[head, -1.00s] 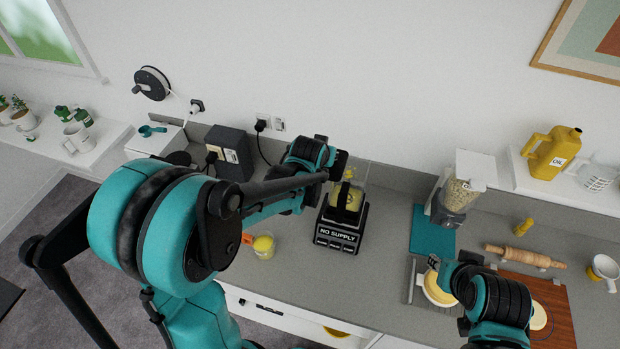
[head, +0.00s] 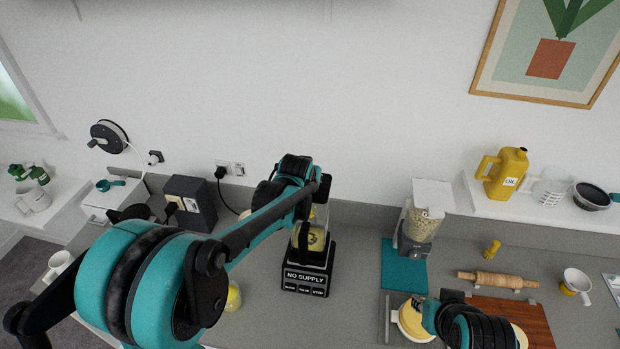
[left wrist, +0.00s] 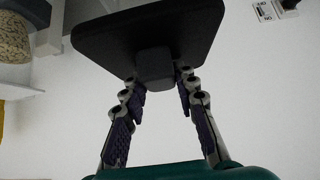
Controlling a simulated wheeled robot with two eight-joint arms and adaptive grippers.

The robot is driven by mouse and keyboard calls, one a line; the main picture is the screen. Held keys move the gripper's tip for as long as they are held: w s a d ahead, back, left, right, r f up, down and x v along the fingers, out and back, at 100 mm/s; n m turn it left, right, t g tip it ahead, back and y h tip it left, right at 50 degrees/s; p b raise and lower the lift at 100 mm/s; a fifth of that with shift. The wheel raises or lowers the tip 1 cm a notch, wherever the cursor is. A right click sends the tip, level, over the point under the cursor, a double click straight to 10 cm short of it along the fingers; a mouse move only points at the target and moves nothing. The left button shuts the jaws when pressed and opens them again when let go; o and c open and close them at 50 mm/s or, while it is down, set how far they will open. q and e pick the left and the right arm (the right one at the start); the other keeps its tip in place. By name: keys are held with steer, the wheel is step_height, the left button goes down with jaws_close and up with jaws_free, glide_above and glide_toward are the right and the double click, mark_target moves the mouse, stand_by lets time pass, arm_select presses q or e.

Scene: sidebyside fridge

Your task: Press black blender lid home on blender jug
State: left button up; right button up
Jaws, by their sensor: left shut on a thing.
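The blender (head: 306,275) stands on the grey worktop with a "NO SUPPLY" display. Its clear jug (head: 317,240) sits upright on the base with yellow contents inside. My left gripper (head: 312,186) is over the jug's top and partly hides the rim. The left wrist view shows its fingers (left wrist: 158,82) shut on the knob of the square black lid (left wrist: 150,30). In the head view the lid (head: 324,187) shows dark beside the gripper; I cannot tell whether it touches the rim. My right gripper (head: 424,312) is by a cream bowl; its jaws are unclear.
A dark box with a plug (head: 190,203) stands left of the blender. A yellow cup (head: 233,297) is partly behind my left arm. A grain dispenser (head: 418,225), teal mat (head: 403,268), rolling pin (head: 497,280) and cutting board (head: 530,318) lie to the right.

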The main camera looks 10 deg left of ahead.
arm_select(q)
steer(key=shift+f+b, duration=2.2)
steer(key=shift+f, duration=0.55)
steer(key=shift+f, duration=1.15)
steer(key=o, duration=1)
steer(key=shift+s, duration=0.1)
steer(key=shift+o, duration=0.2)
glide_toward(310, 190)
steer(key=f, duration=0.2)
steer(key=w+f, duration=0.1)
steer(key=f, duration=0.1)
steer(key=shift+w+a, duration=0.1)
steer(key=shift+a, duration=0.2)
